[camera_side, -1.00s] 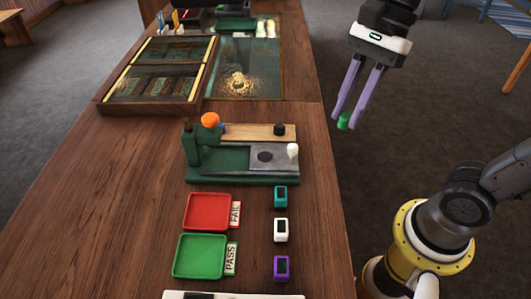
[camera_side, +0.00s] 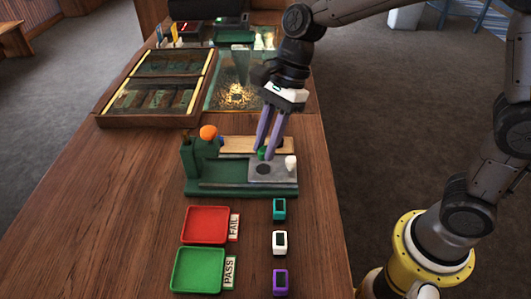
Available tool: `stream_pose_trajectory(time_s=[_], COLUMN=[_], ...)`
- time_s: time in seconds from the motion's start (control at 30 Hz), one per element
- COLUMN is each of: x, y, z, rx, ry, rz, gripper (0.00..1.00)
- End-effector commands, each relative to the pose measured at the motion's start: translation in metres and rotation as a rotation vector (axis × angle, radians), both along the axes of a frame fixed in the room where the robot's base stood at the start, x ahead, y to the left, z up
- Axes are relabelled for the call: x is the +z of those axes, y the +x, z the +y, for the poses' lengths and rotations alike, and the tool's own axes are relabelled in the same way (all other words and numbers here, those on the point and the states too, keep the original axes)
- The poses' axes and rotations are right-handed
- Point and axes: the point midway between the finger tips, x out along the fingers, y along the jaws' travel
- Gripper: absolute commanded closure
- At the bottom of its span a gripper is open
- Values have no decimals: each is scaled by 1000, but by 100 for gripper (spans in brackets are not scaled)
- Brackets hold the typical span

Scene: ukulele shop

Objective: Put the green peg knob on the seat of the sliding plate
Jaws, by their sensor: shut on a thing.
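The green peg knob (camera_side: 261,154) is between the purple fingertips of my gripper (camera_side: 264,153), which is shut on it. My gripper is over the far part of the grey sliding plate (camera_side: 281,176). I cannot tell whether the knob touches the plate. The plate has a dark round seat (camera_side: 263,169) and a white knob (camera_side: 291,162) at its right end. The plate sits on the green fixture (camera_side: 214,177), which carries an orange ball (camera_side: 208,132). My fingers partly cover the wooden strip (camera_side: 237,145) behind.
A red tray (camera_side: 205,224) marked FAIL and a green tray (camera_side: 198,270) marked PASS stand in front. Teal (camera_side: 279,209), white (camera_side: 280,242) and purple (camera_side: 280,282) blocks line their right. A wooden compartment case (camera_side: 157,83) is behind. The table's left side is clear.

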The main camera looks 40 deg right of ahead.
Motion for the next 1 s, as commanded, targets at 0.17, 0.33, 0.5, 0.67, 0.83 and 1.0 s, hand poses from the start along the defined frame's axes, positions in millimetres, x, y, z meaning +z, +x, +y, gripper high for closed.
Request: stream_pose_trajectory(time_s=[0.17,0.33,0.5,0.67,0.83,1.0], x=[-26,-34,-34,-37,-37,-37], y=[1,2,2,2,2,2], z=[1,1,1,1,1,1], rx=[-1,1,0,0,0,0], ry=[-1,-1,-1,-1,-1,-1], rz=[6,2,2,3,3,2], gripper=[100,100,100,100,47,46])
